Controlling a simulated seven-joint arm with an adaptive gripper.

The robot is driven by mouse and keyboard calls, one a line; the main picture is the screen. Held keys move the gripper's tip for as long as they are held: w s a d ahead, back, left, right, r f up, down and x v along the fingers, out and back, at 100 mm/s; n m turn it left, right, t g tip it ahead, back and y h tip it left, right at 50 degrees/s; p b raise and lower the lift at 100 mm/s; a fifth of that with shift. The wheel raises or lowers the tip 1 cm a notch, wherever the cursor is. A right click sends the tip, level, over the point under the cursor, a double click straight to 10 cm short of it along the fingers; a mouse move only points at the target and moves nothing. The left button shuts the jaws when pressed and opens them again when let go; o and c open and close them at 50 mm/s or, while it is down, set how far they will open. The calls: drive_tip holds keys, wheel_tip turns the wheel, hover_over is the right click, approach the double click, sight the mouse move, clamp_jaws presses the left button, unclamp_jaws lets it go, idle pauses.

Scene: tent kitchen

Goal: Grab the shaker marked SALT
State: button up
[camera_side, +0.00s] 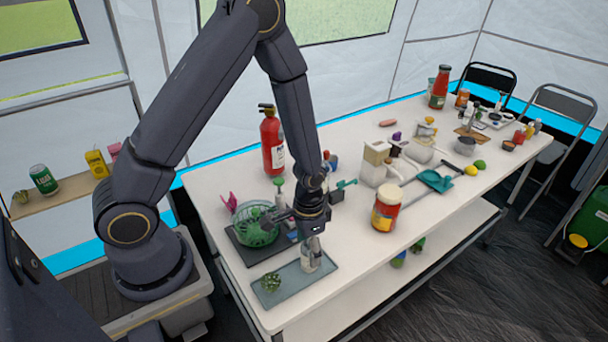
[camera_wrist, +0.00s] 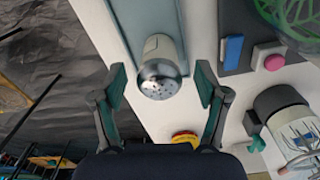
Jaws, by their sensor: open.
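A shaker with a domed, perforated metal top and a pale body (camera_wrist: 160,72) stands between my fingers in the wrist view. In the side view the shaker (camera_side: 310,258) is at the right part of the blue-grey tray (camera_side: 284,290), partly hidden by my gripper. No SALT lettering is legible on it. My gripper (camera_wrist: 161,82) is open, with one finger on each side of the shaker and a gap on both sides. In the side view my gripper (camera_side: 311,232) is directly above the shaker.
A green wire basket (camera_side: 257,228) stands on a dark mat behind the tray. The table's front edge is close by.

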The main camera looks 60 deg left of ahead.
drive_tip(key=shift+w+f, duration=0.15)
drive_tip(key=shift+f, duration=1.35)
drive_tip(key=c, duration=1.3)
